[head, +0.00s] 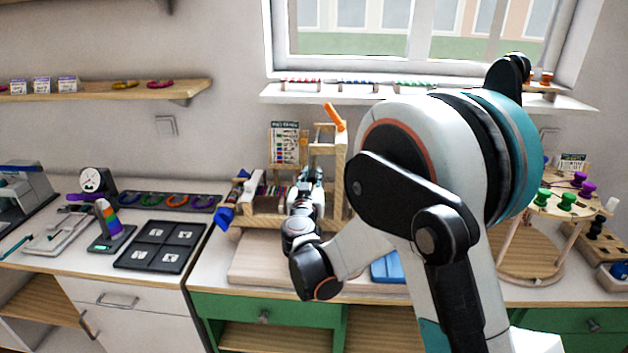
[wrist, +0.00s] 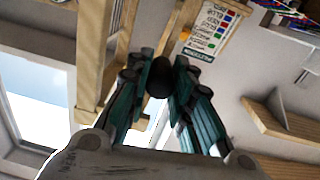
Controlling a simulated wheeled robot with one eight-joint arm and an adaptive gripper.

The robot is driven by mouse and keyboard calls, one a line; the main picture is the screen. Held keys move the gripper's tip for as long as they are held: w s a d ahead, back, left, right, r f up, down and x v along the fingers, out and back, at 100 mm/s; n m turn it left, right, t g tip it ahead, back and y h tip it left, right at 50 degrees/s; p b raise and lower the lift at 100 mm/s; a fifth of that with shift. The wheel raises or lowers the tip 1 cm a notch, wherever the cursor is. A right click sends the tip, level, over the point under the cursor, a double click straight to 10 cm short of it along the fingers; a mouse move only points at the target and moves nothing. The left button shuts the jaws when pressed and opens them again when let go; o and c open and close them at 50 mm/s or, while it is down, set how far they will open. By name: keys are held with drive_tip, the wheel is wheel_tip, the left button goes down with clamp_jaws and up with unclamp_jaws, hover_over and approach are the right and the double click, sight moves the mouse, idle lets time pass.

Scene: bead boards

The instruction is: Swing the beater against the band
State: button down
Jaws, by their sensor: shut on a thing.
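A small wooden loom (head: 341,165) stands at the back of the worktop below the window. Coloured threads of the band (head: 272,193) run low across its frame. My gripper (head: 312,180) is at the loom, in front of its uprights. In the wrist view my gripper (wrist: 160,80) is shut on a dark round knob (wrist: 160,76), which looks like the beater's handle. The rest of the beater is mostly hidden by the fingers. Wooden loom posts (wrist: 93,60) rise to the left in the wrist view. I cannot tell whether the beater touches the band.
A colour card (head: 284,143) stands behind the loom. An orange handle (head: 335,117) sticks up at the loom's top. A blue piece (head: 225,216) hangs at its left. A black tray (head: 163,246) lies left, and a round spool stand (head: 545,205) stands right.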

drive_tip(key=a+m, duration=0.1)
drive_tip(key=m, duration=0.1)
drive_tip(key=a+m, duration=0.1)
drive_tip(key=shift+w+a+r+m, duration=0.1)
drive_tip(key=shift+a+r+m, duration=0.15)
drive_tip(key=shift+r+m, duration=0.15)
